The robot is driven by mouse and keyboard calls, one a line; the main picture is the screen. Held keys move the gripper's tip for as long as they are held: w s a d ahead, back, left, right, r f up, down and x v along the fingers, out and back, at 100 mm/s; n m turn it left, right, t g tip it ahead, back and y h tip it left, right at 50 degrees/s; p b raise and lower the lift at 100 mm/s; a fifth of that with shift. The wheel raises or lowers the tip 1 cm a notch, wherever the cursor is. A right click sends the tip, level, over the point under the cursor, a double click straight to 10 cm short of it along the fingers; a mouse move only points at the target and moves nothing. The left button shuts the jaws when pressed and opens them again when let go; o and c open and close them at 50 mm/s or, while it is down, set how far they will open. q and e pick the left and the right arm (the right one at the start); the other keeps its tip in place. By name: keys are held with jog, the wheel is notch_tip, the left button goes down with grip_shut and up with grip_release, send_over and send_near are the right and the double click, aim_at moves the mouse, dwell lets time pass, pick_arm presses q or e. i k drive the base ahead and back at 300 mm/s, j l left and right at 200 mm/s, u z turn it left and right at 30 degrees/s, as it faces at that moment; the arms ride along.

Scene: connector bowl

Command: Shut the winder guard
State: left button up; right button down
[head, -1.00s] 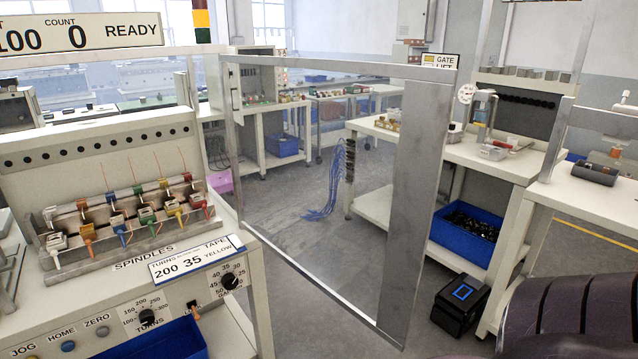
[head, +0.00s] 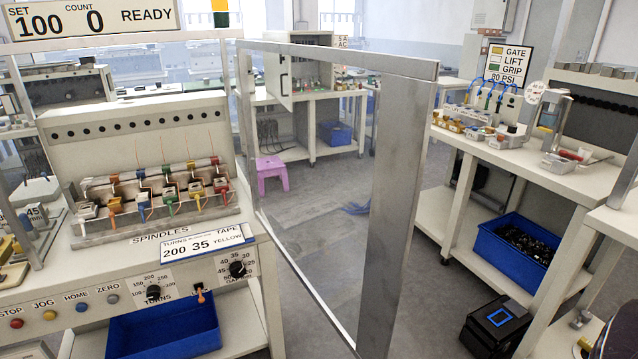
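The winder guard (head: 402,190) is a clear panel in a grey metal frame. It stands swung open, out from the right side of the winder (head: 140,135), with its hinged edge near the winder's right end. The wide upright of the guard is at the free end, nearest me. The spindles (head: 160,196) with several coloured bobbins are uncovered at the front of the winder. The sign above reads set 100, count 0, READY. Neither of my grippers is in the head view.
A workbench (head: 545,160) with a blue bin (head: 515,250) stands at the right. A black box (head: 495,325) sits on the floor below it. A blue tray (head: 165,335) is under the winder panel. A pink stool (head: 272,175) stands behind the guard.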

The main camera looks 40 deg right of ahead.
aim_at(409, 85)
jog(key=k+l, duration=0.1)
jog(key=l, duration=0.3)
jog(key=k+l, duration=0.1)
jog(key=l, duration=0.3)
jog(key=k+l, duration=0.1)
jog(key=l, duration=0.3)
jog(key=k+l, duration=0.15)
jog(key=l, duration=0.2)
jog(key=k+l, duration=0.1)
jog(key=l, duration=0.3)
jog(key=i+j, duration=0.1)
jog(key=j, duration=0.15)
jog(key=i+j, duration=0.1)
jog(key=j, duration=0.15)
